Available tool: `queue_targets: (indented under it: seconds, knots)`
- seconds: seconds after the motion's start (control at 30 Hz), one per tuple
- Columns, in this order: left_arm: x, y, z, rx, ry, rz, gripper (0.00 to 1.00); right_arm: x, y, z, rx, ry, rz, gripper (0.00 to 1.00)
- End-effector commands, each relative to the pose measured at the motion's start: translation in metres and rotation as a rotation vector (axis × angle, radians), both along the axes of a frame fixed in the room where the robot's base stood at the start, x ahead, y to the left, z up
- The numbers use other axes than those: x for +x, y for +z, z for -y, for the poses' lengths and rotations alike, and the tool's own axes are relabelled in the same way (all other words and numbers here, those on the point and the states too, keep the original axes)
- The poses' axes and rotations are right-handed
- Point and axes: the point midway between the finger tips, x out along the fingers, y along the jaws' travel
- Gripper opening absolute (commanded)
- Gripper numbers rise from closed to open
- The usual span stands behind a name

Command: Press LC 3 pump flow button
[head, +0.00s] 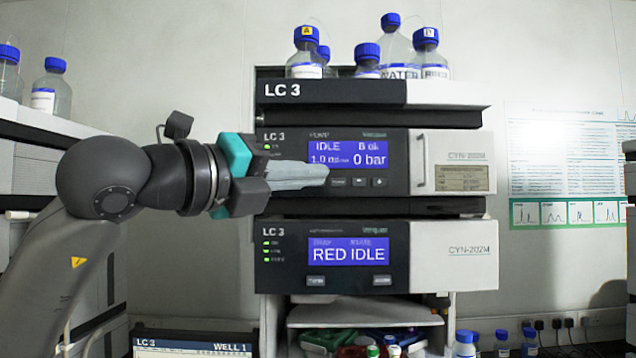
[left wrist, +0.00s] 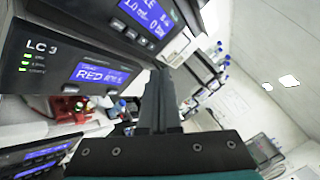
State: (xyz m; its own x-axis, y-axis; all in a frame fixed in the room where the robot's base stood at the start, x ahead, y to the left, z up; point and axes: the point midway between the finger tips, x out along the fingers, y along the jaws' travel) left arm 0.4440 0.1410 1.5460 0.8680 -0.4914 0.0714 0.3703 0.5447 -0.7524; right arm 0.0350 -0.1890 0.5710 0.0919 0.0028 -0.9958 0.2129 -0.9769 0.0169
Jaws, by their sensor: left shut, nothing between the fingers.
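The LC 3 pump module (head: 400,148) is the upper instrument with a blue display (head: 348,153) that reads IDLE, 1.0 and 0 bar. Below the display is a row of small dark buttons, including a labelled one (head: 339,182) and two to its right. My left gripper (head: 326,172) is shut and empty, its tips pointing right at the lower left of the display, just left of the labelled button. The fingers hide the panel's left part there. I cannot tell whether they touch it. In the left wrist view the shut fingers (left wrist: 158,78) lie below and right of the pump panel (left wrist: 140,22).
A lower LC 3 module (head: 348,250) shows RED IDLE. Blue-capped bottles (head: 397,55) stand on top of the stack. An open shelf (head: 350,315) with coloured items is below. Other instrument stacks flank it at both sides.

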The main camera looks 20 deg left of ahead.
Motion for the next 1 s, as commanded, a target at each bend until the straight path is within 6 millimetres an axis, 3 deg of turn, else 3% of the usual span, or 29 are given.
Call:
queue_targets:
  seconds: [0.17, 0.7, 1.0]
  knots:
    - [0.010, 0.001, -0.002, -0.001, -0.001, -0.004, 0.00, 0.000, 0.005, 0.000, 0.000, 0.000, 0.000, 0.00]
    - [0.075, 0.001, -0.021, -0.002, -0.003, -0.002, 0.00, 0.000, 0.033, 0.000, 0.001, 0.001, 0.000, 0.00]
    - [0.085, -0.001, -0.024, 0.000, -0.003, -0.001, 0.00, -0.001, 0.035, 0.000, 0.001, 0.000, 0.000, 0.00]
